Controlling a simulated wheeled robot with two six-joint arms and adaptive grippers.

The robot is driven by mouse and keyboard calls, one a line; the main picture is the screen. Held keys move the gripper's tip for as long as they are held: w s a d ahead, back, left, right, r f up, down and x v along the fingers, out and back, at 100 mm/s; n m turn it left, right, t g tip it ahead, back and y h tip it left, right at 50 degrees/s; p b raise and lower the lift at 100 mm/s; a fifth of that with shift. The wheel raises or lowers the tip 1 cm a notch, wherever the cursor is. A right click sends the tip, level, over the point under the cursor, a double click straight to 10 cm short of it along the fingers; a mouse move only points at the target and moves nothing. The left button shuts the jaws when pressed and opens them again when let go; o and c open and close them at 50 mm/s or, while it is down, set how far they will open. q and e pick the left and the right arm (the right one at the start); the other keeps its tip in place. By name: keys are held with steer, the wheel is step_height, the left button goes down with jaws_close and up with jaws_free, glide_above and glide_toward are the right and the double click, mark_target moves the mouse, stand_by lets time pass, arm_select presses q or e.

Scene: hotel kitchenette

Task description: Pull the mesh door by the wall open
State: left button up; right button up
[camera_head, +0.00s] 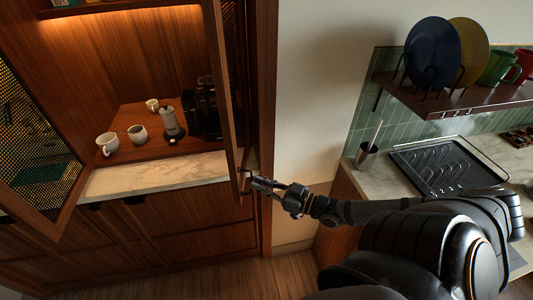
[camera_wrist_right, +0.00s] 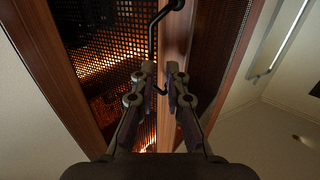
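The mesh door by the wall (camera_head: 229,90) stands swung out and shows nearly edge-on in the head view, right of the lit cabinet. In the right wrist view its wooden frame (camera_wrist_right: 177,40) runs down behind the fingers, with dark mesh (camera_wrist_right: 100,45) beside it. A black bar handle (camera_wrist_right: 153,32) curves down toward the fingers; its lower part is partly hidden by them. My right gripper (camera_head: 262,184) is at the door's lower edge; in the wrist view (camera_wrist_right: 162,85) its fingers are apart, with a narrow gap between them. My left gripper is out of view.
The other mesh door (camera_head: 35,140) stands open at left. Cups (camera_head: 107,143) and a moka pot (camera_head: 170,122) stand on a wooden tray inside the cabinet. A pale wall (camera_head: 315,90) is right of the door.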

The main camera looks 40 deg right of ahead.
steer(key=shift+v, duration=0.85)
